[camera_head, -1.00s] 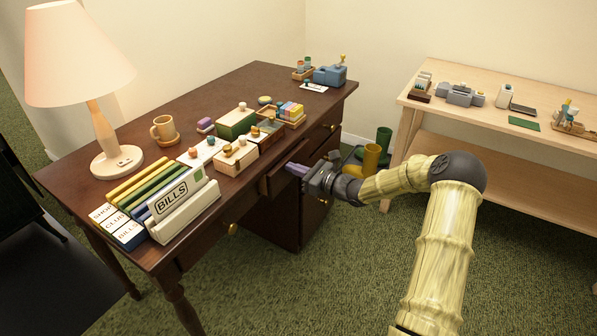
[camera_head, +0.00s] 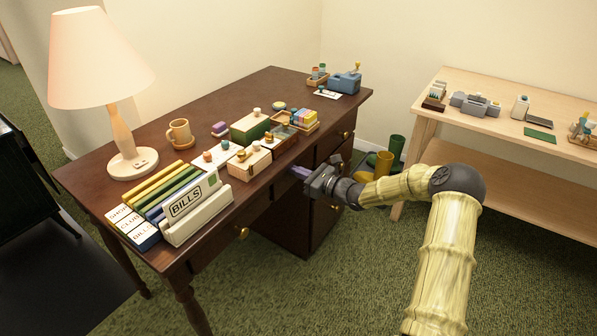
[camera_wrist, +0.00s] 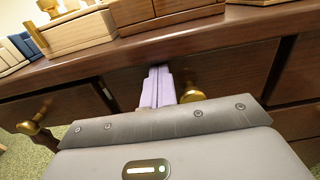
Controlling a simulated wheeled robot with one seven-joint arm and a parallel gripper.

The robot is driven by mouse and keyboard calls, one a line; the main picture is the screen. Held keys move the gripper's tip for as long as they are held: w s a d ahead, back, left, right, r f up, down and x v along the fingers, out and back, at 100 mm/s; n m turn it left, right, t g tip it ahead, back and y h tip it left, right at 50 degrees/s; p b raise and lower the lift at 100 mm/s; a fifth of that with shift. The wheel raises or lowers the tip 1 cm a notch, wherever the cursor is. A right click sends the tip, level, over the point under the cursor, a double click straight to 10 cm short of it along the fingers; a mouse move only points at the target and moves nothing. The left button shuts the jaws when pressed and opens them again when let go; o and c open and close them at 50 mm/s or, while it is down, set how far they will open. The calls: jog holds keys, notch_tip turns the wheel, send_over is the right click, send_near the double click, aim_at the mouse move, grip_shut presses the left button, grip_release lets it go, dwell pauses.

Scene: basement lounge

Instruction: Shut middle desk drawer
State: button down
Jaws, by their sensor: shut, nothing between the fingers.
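The middle desk drawer (camera_wrist: 228,72) is a dark wood front with a brass knob (camera_wrist: 192,96), under the top of the brown desk (camera_head: 225,102). In the wrist view its front looks flush or nearly flush with the desk. My gripper (camera_wrist: 159,72) has its lavender fingers shut and empty. The fingertips are at the drawer front, just left of the knob, and seem to touch it. In the head view my gripper (camera_head: 298,172) is at the desk's front side, and my wrist hides part of the drawer area.
A bills organizer (camera_head: 195,215), wooden boxes (camera_head: 250,163), a mug (camera_head: 179,132) and a lamp (camera_head: 125,155) stand on the desk. Another drawer's knob (camera_head: 243,233) is to the left. Green and yellow cups (camera_head: 384,163) stand behind my arm. A light wood table (camera_head: 510,126) is at right.

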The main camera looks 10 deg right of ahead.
jog(key=p+v, duration=0.3)
jog(key=v, duration=1.1)
jog(key=shift+w+f, duration=0.1)
